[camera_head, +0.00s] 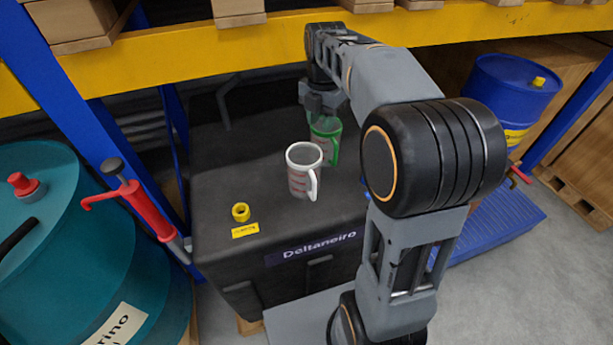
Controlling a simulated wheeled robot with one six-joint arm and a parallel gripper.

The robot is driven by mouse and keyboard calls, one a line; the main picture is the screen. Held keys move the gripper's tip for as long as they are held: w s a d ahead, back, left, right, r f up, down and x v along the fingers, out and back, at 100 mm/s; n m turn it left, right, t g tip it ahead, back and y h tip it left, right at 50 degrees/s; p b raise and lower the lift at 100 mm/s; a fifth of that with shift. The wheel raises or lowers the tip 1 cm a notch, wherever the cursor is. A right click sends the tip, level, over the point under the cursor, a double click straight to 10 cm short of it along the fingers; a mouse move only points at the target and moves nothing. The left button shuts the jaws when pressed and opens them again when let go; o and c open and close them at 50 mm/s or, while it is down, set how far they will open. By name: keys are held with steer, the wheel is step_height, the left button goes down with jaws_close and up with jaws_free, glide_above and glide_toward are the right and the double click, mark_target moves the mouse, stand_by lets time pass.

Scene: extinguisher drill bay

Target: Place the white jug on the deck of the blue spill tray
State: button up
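The white jug (302,173) stands upright on top of a black chest (225,205), its handle toward the lower right. A green-rimmed jug (325,128) with a green handle stands just behind it. My gripper (322,108) is at the green-rimmed jug, over or behind its rim; I cannot tell whether it touches it. Its fingertips are too small and covered to show whether they are open. It is apart from the white jug. The blue spill tray (497,222) lies low on the right, partly hidden behind my arm.
A yellow tape roll (241,212) and yellow label (245,231) lie on the chest's front left. A teal drum (75,250) with a red pump (135,195) stands left. A blue drum (505,95) stands behind the tray. A yellow shelf beam (200,45) crosses above.

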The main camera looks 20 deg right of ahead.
mark_target(320, 160)
step_height(320, 160, down, 9)
steer(key=shift+s+d+r+n, duration=0.1)
steer(key=shift+r+n, duration=0.05)
steer(key=shift+n, duration=0.85)
steer(key=shift+f+p, duration=0.35)
steer(key=shift+f, duration=2.3)
steer(key=shift+c, duration=0.5)
jaws_close()
